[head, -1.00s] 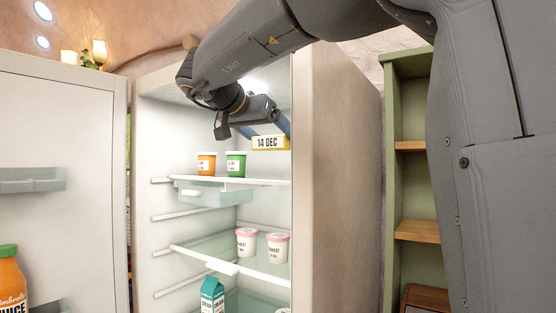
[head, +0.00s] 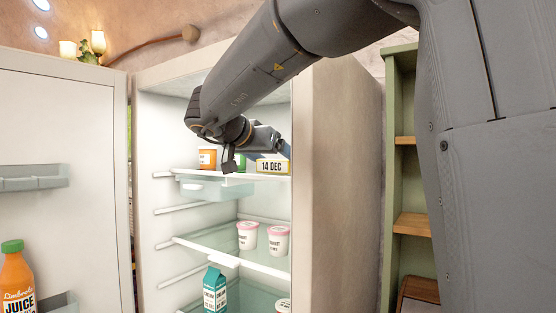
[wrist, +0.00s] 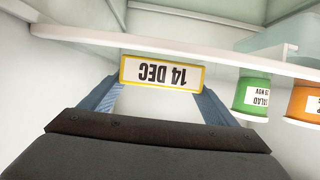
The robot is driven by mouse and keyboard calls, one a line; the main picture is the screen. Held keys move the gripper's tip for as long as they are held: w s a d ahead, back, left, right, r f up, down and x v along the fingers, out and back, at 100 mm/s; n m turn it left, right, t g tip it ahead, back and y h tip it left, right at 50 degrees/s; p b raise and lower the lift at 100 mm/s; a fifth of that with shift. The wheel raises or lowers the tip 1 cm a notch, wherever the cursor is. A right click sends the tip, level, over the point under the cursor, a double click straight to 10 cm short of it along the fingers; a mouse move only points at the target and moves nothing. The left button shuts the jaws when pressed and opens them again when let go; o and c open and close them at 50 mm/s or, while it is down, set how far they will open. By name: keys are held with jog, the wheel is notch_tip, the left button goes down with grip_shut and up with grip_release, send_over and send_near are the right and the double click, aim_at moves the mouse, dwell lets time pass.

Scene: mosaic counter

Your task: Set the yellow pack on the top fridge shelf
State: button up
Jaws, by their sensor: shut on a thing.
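The yellow pack (head: 272,167) has a white label reading 14 DEC. It is at the right end of the top fridge shelf (head: 215,174), upright and level. My gripper (head: 270,153) is shut on it from behind the label. In the wrist view, which is upside down, the pack (wrist: 162,74) sits between my two fingers (wrist: 155,92). Its lower edge is close to the shelf (wrist: 100,40); I cannot tell whether it touches.
An orange tub (head: 207,159) and a green tub (wrist: 252,95) stand on the same shelf, left of the pack. A clear drawer (head: 215,188) hangs below. Pink-lidded tubs (head: 278,241) and a teal carton (head: 214,289) are lower. The fridge's right wall (head: 325,180) is close.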

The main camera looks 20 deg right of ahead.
jog(key=shift+f, duration=0.1)
jog(key=o, duration=1.2)
jog(key=shift+s+a+r, duration=0.1)
jog(key=shift+a+r, duration=0.1)
jog(key=b+v, duration=0.2)
jog(key=v, duration=0.9)
jog(key=shift+s+a, duration=0.2)
jog(key=shift+s, duration=0.05)
jog(key=shift+d, duration=0.1)
